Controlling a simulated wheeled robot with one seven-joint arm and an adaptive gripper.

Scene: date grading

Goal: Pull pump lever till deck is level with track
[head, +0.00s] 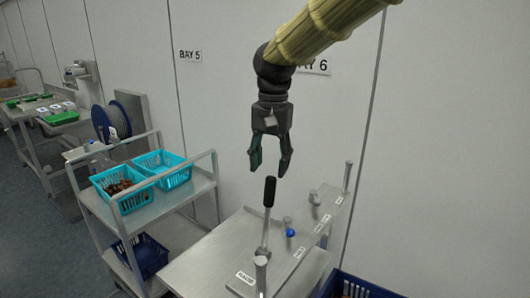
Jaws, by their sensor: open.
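My gripper (270,160) hangs from the arm with its fingers pointing down, open and empty. The pump lever (269,193) has a black grip on a metal rod and stands nearly upright below the fingertips, apart from them. It rises from a metal table (215,262), near a label that seems to read "RAISE" (246,277). A sloping metal plate (318,221) with posts, a blue knob (290,232) and small labels lies to the right of the lever. I cannot tell which surfaces are the deck and the track.
A metal cart (160,204) on the left carries blue baskets (162,168) with dark dates in one; another basket (145,258) sits lower. A dark blue crate (360,287) is at the bottom right. A wall stands close behind. Floor (40,235) is clear at left.

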